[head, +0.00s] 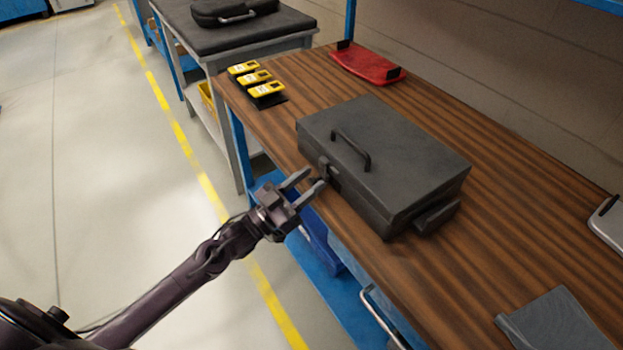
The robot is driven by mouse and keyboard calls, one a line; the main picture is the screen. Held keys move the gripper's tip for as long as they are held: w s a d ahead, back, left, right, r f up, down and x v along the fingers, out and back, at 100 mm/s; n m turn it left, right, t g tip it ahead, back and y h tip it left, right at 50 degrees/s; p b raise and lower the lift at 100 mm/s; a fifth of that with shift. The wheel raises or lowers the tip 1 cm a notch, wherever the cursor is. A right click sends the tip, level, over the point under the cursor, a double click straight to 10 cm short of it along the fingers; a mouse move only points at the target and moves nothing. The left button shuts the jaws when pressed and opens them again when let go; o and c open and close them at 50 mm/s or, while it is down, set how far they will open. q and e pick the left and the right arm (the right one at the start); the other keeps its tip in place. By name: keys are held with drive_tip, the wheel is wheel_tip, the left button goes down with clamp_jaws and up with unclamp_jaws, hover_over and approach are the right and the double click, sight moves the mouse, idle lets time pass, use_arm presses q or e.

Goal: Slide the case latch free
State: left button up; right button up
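A dark grey case (400,155) with a black lid handle (352,150) sits shut on the wooden bench. The case latch (325,169) is a small dark piece on the front face, below the handle. My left gripper (310,181) is open, with its two fingers apart and pointing at the front face, just short of the latch. The fingers look empty. I cannot tell whether a fingertip touches the case. My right gripper is not in view.
The wooden bench (500,205) has several yellow devices (254,78) at its far left and a red tray (367,66) at the back. A grey flat item (551,322) lies at the near right. A second table (237,35) holds a black case (234,10).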

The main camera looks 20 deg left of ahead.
use_arm(q)
drive_tip(key=v, duration=0.6)
drive_tip(key=shift+s+a, duration=0.15)
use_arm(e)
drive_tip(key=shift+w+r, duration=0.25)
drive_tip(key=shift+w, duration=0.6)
use_arm(q)
drive_tip(key=shift+f, duration=0.1)
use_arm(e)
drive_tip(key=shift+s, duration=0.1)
